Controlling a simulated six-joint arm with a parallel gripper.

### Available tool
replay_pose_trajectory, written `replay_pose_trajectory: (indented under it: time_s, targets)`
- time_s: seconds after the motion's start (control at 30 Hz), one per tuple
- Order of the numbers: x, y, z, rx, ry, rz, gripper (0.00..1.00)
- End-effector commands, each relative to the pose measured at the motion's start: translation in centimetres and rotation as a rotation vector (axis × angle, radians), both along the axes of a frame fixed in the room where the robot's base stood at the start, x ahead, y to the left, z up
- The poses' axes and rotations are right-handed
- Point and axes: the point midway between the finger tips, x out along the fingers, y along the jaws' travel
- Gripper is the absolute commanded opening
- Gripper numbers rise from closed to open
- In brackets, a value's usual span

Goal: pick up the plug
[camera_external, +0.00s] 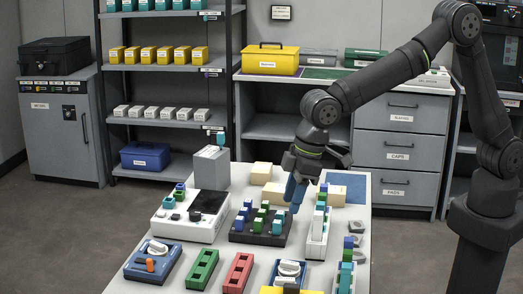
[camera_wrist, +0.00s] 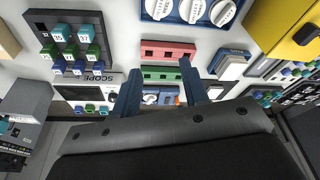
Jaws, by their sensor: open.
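My gripper (camera_external: 295,193) hangs over the back part of the table, above and close to the right rear of a black block. In the wrist view its two blue fingers (camera_wrist: 161,70) stand apart with nothing between them. The black block (camera_external: 240,237) holds several small blue, teal and green plugs (camera_external: 263,222), upright in rows. The block also shows at the upper left of the wrist view (camera_wrist: 40,17), with numbered plugs (camera_wrist: 60,32), to the left of my fingers. I cannot tell which plug the task means.
A white device (camera_external: 184,231) with a dark screen stands left of the block. A white rack (camera_external: 317,240) with coloured plugs stands to its right. Green (camera_external: 202,270) and red (camera_external: 238,273) slotted strips and a blue box with a white knob (camera_external: 152,264) lie in front.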

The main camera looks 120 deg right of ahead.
Motion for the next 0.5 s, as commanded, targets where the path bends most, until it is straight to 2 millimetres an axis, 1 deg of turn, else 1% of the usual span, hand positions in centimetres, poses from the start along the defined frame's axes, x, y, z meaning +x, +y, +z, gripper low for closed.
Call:
replay_pose_trajectory:
  time_s: [0.13,0.2,0.43,0.5]
  targets:
    - [0.01,-0.02,0.01,0.0,0.0,0.0,0.41]
    - [0.01,-0.02,0.01,0.0,0.0,0.0,0.31]
    - [0.01,-0.05,0.01,0.0,0.0,0.0,0.31]
    - [-0.19,-0.5,0.04,-0.001,-0.002,-0.008,0.31]
